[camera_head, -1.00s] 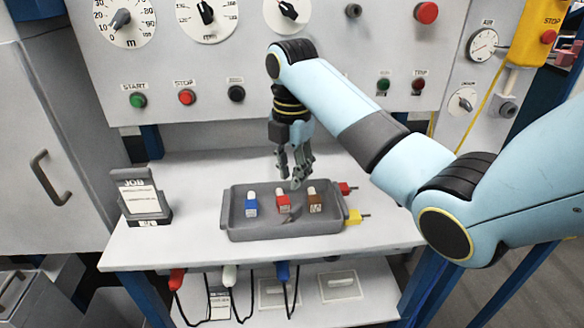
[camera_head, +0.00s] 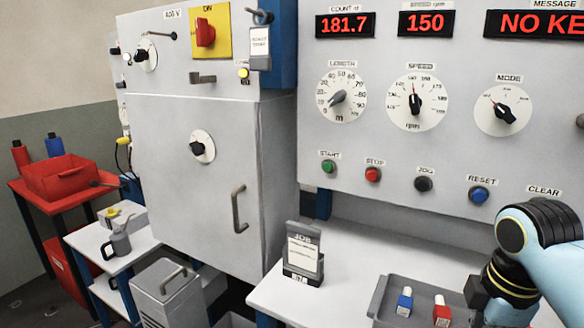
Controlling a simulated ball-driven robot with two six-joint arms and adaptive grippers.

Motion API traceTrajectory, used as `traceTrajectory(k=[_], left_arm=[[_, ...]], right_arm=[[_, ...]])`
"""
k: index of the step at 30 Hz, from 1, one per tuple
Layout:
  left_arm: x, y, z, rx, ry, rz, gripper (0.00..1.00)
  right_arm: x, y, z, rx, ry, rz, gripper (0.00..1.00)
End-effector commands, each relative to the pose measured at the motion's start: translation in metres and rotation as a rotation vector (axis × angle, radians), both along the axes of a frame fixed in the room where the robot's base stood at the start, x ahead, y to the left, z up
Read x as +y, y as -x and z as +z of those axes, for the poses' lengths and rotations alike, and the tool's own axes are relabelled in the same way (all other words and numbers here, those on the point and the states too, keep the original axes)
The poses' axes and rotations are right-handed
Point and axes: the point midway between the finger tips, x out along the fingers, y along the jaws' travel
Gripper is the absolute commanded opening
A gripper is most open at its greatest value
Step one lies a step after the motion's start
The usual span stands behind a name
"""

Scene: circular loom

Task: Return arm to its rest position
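My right arm (camera_head: 540,245) comes in at the right edge, its pale blue and black wrist hanging over the right part of the grey tray (camera_head: 376,300). The fingers of my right gripper are cut off by the bottom edge, so their opening does not show. In the tray lie a blue-tagged piece (camera_head: 404,302) and a red-tagged piece (camera_head: 441,311), left of the wrist. My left arm and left gripper are not in view.
A job card holder (camera_head: 302,254) stands on the white bench (camera_head: 345,262) left of the tray. Behind rises the control panel (camera_head: 400,150) with dials and buttons. A grey cabinet (camera_head: 180,180), a small side table (camera_head: 84,243) and a red bin (camera_head: 62,178) are at left.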

Motion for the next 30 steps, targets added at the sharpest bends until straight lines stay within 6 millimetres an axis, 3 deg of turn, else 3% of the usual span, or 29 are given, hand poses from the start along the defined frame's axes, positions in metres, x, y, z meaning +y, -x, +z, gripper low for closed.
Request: traceTrajectory(k=[1,6,12,21,30], left_arm=[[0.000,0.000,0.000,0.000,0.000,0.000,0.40],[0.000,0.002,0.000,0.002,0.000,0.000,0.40],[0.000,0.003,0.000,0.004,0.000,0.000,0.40],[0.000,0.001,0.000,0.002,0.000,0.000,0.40],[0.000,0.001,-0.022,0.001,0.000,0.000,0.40]], right_arm=[[0.007,0.027,-0.006,-0.027,-0.009,-0.126,0.23],[0.019,0.083,-0.004,-0.123,-0.056,-0.502,0.23],[0.027,0.127,0.009,-0.192,-0.119,-0.798,0.23],[0.034,0.178,0.039,-0.267,-0.218,-1.158,0.23],[0.027,0.162,-0.059,-0.239,-0.198,-1.171,0.23]])
